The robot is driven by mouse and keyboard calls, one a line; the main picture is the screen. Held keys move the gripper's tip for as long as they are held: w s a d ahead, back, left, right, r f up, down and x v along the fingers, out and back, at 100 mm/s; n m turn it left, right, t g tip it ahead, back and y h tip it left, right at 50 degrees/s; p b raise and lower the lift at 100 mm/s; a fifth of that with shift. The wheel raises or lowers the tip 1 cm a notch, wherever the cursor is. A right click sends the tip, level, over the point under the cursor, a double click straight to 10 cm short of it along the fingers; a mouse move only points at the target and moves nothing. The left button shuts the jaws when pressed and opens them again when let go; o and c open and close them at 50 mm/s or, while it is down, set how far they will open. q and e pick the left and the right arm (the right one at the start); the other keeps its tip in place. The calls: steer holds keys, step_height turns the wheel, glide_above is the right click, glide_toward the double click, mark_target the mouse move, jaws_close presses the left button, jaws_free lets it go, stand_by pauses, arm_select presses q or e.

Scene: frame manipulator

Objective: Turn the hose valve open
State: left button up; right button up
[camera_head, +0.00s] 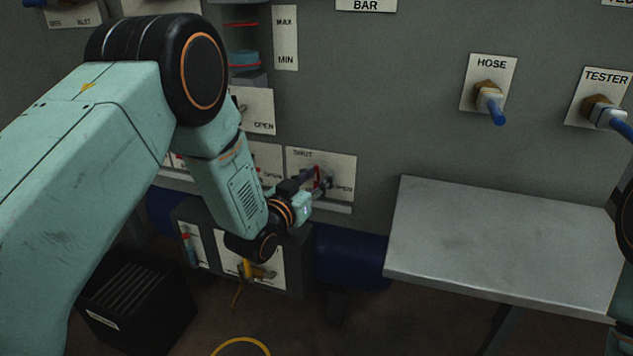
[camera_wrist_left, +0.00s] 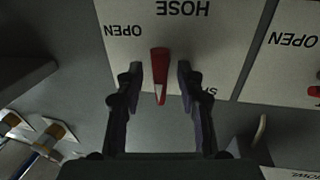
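The hose valve has a red handle (camera_wrist_left: 160,72) on a white plate (camera_wrist_left: 125,55) marked HOSE, OPEN and a partly hidden SHUT. The lettering is upside down in the left wrist view. In the head view the red handle (camera_head: 317,178) shows small between the fingers, in front of the plate (camera_head: 338,164) marked SHUT and OPEN. My left gripper (camera_head: 318,184) is at this handle. In the left wrist view the open fingers (camera_wrist_left: 160,80) stand on either side of the handle, with a visible gap on each side. My right gripper is out of view.
A neighbouring plate marked OPEN (camera_wrist_left: 290,45) has another red part at the picture's edge. A bare grey shelf (camera_head: 505,240) juts out right of the valve. HOSE (camera_head: 490,92) and TESTER (camera_head: 603,108) connectors are on the wall above it. A black crate (camera_head: 140,300) stands at lower left.

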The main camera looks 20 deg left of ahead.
arm_select(q)
steer(key=shift+w, duration=0.15)
steer(key=shift+c, duration=0.4)
jaws_close()
